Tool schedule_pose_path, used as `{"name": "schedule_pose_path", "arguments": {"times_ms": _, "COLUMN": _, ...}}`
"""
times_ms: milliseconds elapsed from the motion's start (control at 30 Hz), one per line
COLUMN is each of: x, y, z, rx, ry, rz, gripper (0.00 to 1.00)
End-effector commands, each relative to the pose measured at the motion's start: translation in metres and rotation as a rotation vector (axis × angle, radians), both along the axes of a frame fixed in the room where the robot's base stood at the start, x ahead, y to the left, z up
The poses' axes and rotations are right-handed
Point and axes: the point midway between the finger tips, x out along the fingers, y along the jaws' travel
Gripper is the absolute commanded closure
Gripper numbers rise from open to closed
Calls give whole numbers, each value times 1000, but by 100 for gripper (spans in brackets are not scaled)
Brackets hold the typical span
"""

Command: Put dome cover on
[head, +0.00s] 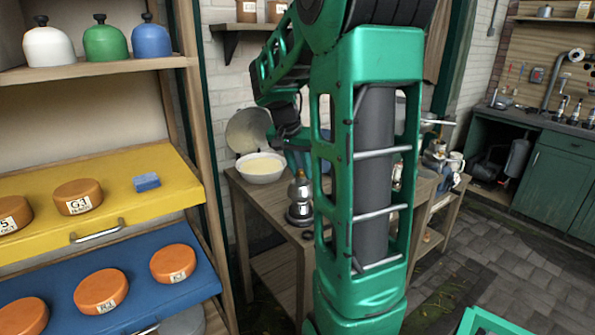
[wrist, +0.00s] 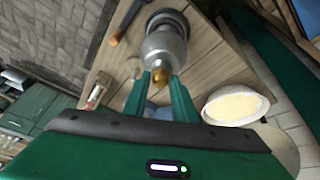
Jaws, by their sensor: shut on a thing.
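A silver metal dome cover (wrist: 165,52) with a brass knob shows in the wrist view. My gripper (wrist: 159,82) is shut on the knob, one green finger on each side. In the head view the dome (head: 300,188) is just left of my arm, over a round dark-and-silver base (head: 300,214) on the wooden table. My gripper (head: 298,162) comes down on it from above. I cannot tell whether the dome touches the base. My arm hides part of the table to the right.
A white bowl of pale yellow contents (head: 260,168) stands on the table, with a large grey round lid (head: 247,130) behind it. At left, a shelf holds white, green and blue domes (head: 105,40) above yellow and blue boards with orange labelled rounds.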

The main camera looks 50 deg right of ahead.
Motion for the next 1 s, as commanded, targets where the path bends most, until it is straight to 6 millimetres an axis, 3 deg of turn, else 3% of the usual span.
{"name": "schedule_pose_path", "arguments": {"times_ms": 1000, "x": 0, "y": 0, "z": -12, "rx": 0, "ry": 0, "rz": 0, "gripper": 100}}
